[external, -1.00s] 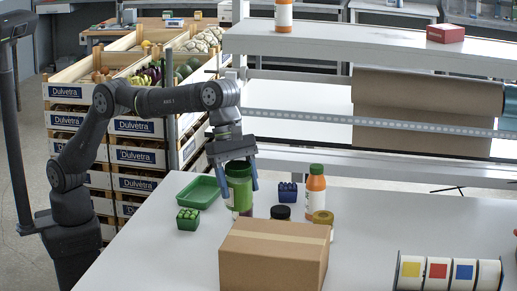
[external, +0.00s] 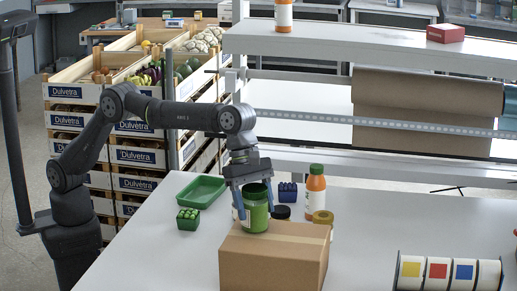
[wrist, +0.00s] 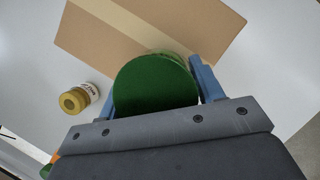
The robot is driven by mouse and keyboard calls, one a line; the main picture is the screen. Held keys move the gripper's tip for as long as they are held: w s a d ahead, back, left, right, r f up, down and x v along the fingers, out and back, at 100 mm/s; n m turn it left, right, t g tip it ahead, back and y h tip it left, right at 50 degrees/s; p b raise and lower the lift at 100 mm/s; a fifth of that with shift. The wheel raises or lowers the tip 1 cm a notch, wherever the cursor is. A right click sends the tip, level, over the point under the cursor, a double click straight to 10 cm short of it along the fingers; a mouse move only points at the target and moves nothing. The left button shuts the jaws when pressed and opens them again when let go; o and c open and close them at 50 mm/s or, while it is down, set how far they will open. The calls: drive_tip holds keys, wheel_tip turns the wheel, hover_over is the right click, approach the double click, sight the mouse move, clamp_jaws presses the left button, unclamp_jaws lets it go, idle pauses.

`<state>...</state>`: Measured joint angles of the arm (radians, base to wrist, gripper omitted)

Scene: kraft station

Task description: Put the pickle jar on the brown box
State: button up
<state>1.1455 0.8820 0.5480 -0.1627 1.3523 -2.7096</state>
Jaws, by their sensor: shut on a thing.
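The pickle jar (external: 256,214) is green with a dark green lid and stands upright between the blue fingers of my gripper (external: 255,208). My gripper is shut on it. In the external view the jar's bottom shows over the far left part of the top of the brown box (external: 285,252); I cannot tell if it touches. In the wrist view the green lid (wrist: 155,88) hides most of the jar, and the box (wrist: 190,22) shows beyond it.
Behind the box stand an orange bottle (external: 315,188), a yellow-brown roll-like jar (external: 323,217) and a dark-lidded jar (external: 281,212). A green tray (external: 201,192), a green punnet (external: 188,219) and a blue punnet (external: 287,191) sit farther back. Label rolls (external: 449,272) lie at front right.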

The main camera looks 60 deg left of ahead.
drive_tip(key=o, duration=1.3)
drive_tip(key=shift+f, duration=0.1)
drive_tip(key=shift+o, duration=0.2)
drive_tip(key=v, duration=1.2)
